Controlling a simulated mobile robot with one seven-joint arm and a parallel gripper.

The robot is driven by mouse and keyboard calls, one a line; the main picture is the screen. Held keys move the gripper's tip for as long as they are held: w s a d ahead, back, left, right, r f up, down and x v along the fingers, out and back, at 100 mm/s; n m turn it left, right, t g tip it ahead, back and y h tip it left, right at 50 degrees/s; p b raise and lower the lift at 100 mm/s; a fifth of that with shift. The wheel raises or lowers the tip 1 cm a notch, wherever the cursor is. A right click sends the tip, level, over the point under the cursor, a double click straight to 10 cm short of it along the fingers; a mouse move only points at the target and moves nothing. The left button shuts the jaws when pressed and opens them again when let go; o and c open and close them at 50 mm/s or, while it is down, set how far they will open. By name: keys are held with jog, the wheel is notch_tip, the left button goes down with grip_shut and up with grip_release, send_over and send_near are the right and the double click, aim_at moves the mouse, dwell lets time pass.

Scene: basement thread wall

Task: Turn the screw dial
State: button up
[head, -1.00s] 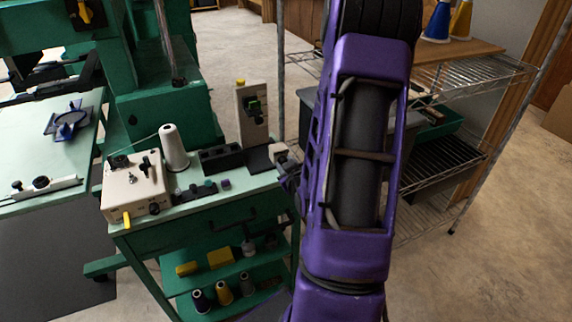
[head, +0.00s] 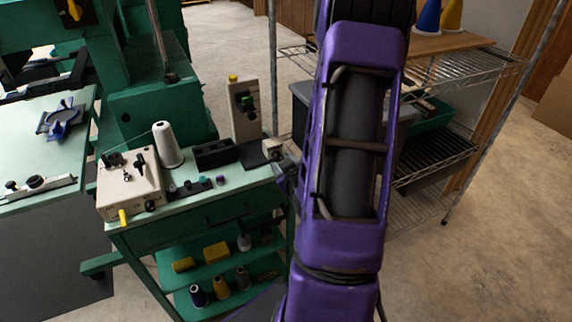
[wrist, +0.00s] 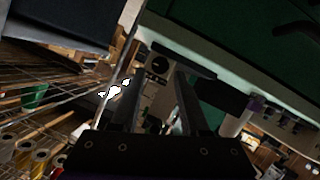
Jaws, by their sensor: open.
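A small pale block (head: 272,149) with a dark round face sits at the right end of the green work table, close to my gripper. In the wrist view a pale face with a black round dial (wrist: 158,66) shows between my fingers, apparently the same block's screw dial. My gripper (wrist: 155,85) is open, its two fingers on either side of the dial in the picture. I cannot tell whether they touch it. In the head view my gripper (head: 285,174) is small and partly hidden behind my purple arm, just in front of the block.
A beige control box (head: 130,186), a white thread cone (head: 167,146) and an upright beige unit (head: 243,108) with knobs stand on the table (head: 200,201). A wire shelf (head: 440,155) stands to the right. Open floor (head: 480,255) lies at the lower right.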

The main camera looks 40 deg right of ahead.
jog(key=shift+s+r+p, duration=0.15)
jog(key=shift+r+p, duration=0.3)
jog(key=shift+p, duration=0.7)
jog(key=shift+f+p+v, duration=0.15)
jog(key=shift+p+v, duration=0.9)
jog(key=shift+p, duration=0.7)
jog(key=shift+f+p+v, duration=0.2)
jog(key=shift+p+v, duration=0.8)
jog(key=shift+p, duration=0.7)
jog(key=shift+s, duration=0.1)
